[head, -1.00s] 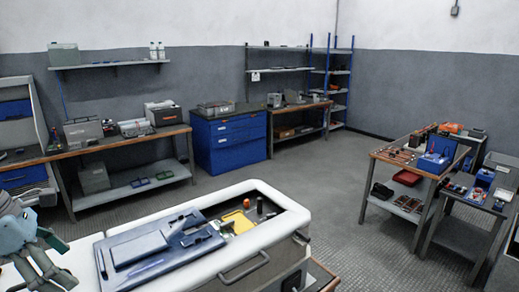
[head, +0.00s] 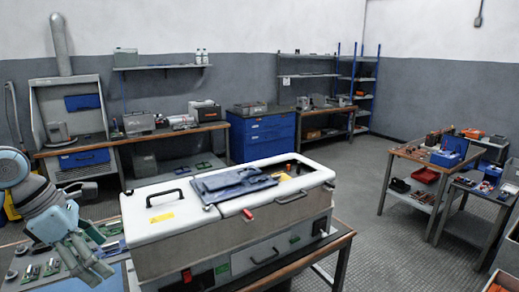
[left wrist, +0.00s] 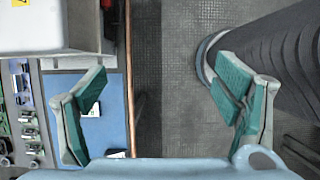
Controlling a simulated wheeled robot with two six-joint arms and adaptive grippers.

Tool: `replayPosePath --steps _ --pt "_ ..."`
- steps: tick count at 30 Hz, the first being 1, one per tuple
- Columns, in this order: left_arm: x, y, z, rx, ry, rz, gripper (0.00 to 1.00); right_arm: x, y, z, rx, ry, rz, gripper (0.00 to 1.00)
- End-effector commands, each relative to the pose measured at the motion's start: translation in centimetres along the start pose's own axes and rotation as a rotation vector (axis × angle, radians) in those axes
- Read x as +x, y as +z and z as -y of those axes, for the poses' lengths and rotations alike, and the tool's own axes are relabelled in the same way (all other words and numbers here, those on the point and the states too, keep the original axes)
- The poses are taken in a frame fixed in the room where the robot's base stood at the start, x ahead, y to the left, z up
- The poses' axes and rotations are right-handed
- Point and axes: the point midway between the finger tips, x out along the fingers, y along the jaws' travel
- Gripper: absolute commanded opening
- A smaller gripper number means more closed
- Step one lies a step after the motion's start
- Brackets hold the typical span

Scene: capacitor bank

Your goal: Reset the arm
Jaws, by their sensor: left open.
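My left gripper (head: 100,252) is at the lower left of the head view, with its fingers apart and nothing between them. It is beside the left end of the white-topped machine (head: 150,208), in front of a bench corner. In the left wrist view my left gripper (left wrist: 160,110) shows its two green-padded fingers wide apart, over the bench edge and the grey floor. My right gripper is not in view.
A blue mat (left wrist: 105,125) and small circuit parts (left wrist: 28,105) lie on the bench near the gripper.

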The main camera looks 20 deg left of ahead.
Motion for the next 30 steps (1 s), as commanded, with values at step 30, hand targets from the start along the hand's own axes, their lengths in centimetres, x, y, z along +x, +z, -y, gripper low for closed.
replayPosePath --steps 30 --pt "33.5 -2.5 -7.1 -2.136 -0.740 1.156 0.83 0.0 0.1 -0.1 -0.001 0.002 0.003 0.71"
